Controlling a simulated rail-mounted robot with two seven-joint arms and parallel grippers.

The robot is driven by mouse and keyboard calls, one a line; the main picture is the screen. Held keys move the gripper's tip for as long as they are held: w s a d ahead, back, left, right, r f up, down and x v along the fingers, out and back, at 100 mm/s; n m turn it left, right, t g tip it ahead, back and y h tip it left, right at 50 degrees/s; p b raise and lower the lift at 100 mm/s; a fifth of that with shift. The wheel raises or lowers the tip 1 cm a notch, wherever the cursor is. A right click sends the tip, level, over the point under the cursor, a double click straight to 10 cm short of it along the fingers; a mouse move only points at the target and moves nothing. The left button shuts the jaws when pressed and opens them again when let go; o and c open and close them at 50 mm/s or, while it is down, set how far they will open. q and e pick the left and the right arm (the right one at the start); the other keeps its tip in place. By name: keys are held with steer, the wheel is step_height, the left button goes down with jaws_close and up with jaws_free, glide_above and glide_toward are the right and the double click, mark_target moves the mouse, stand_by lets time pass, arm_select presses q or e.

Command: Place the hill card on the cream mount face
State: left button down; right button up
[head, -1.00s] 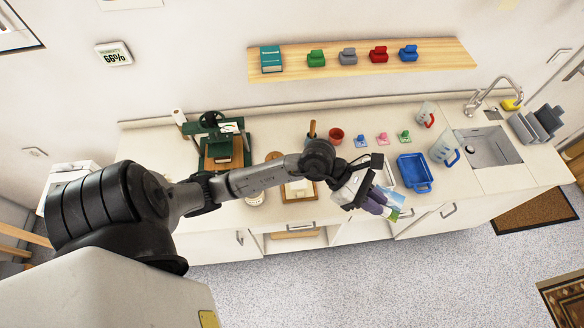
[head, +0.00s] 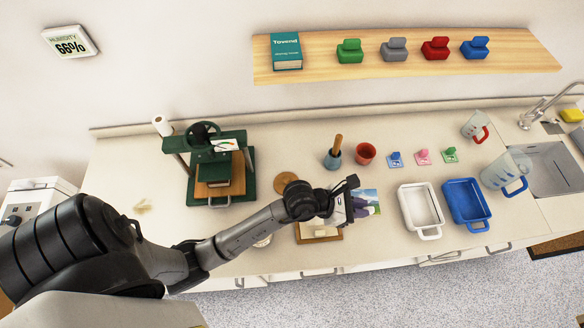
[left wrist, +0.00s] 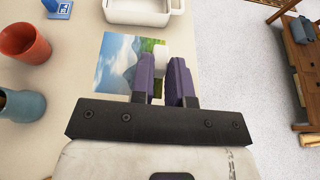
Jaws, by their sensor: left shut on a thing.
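My left gripper (head: 362,209) is shut on the hill card (head: 371,196), a small picture with blue sky, hills and green. In the left wrist view the card (left wrist: 116,64) sticks out to the left of the purple fingers (left wrist: 163,78), and part of it is hidden behind them. A wood-edged piece with a cream face (head: 322,231), apparently the cream mount, lies on the counter just left of the gripper. My arm hides part of it. I cannot tell the card's height above the counter. My right gripper is not in view.
A white tray (head: 405,212) and a blue tray (head: 447,200) stand right of the gripper. A green press (head: 247,181) stands left. A blue-grey pot (head: 332,161), a red pot (head: 365,153) and small colored pieces stand behind. The counter's left part is mostly clear.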

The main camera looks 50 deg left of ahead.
mark_target(370, 199)
arm_select(q)
steer(key=a, duration=0.2)
steer(key=w+a+n+y, duration=0.1)
steer(key=shift+w+a+f+t, duration=0.1)
steer(key=shift+f+t, duration=0.2)
steer(key=shift+f, duration=0.1)
steer(key=a+f, duration=0.2)
steer(key=a, duration=0.1)
steer(key=a+f+b, duration=0.1)
steer(key=a+f, duration=0.1)
steer(key=a, duration=0.1)
steer(key=s+a+f+b, duration=0.1)
steer(key=a+f, duration=0.1)
steer(key=a, duration=0.1)
steer(key=shift+a, duration=0.3)
steer(key=shift+a+f, duration=0.15)
steer(key=shift+a, duration=0.3)
steer(key=shift+f+b, duration=0.85)
steer(key=shift+f, duration=1.2)
steer(key=shift+f, duration=0.1)
steer(key=c, duration=1.1)
jaws_free()
